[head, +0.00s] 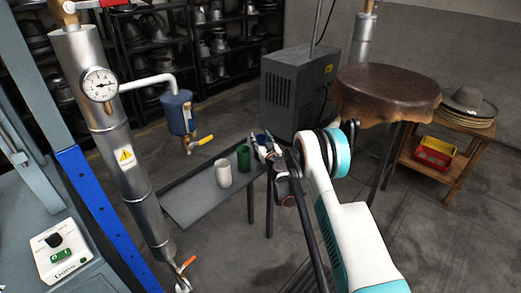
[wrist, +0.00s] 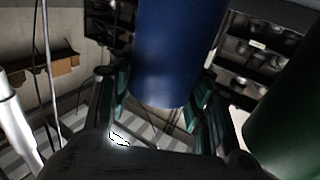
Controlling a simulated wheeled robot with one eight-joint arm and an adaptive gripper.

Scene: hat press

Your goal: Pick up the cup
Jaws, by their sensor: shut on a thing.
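A dark blue cup (wrist: 172,55) stands between the two fingers of my gripper (wrist: 165,105) in the wrist view, and the gripper is shut on it. In the head view my gripper (head: 264,147) is at the far right end of a narrow grey bench, and the blue cup is mostly hidden by the fingers and arm. A green cup (head: 243,158) stands just left of my gripper; it also shows at the right edge of the wrist view (wrist: 290,120). A whitish cup (head: 223,175) stands on the bench left of the green one.
The grey bench (head: 190,205) has bare space left of the cups. A steel pipe with a gauge (head: 120,150) rises at the left. A grey cabinet (head: 295,90) stands behind, and a leather-covered round table (head: 385,90) is to the right.

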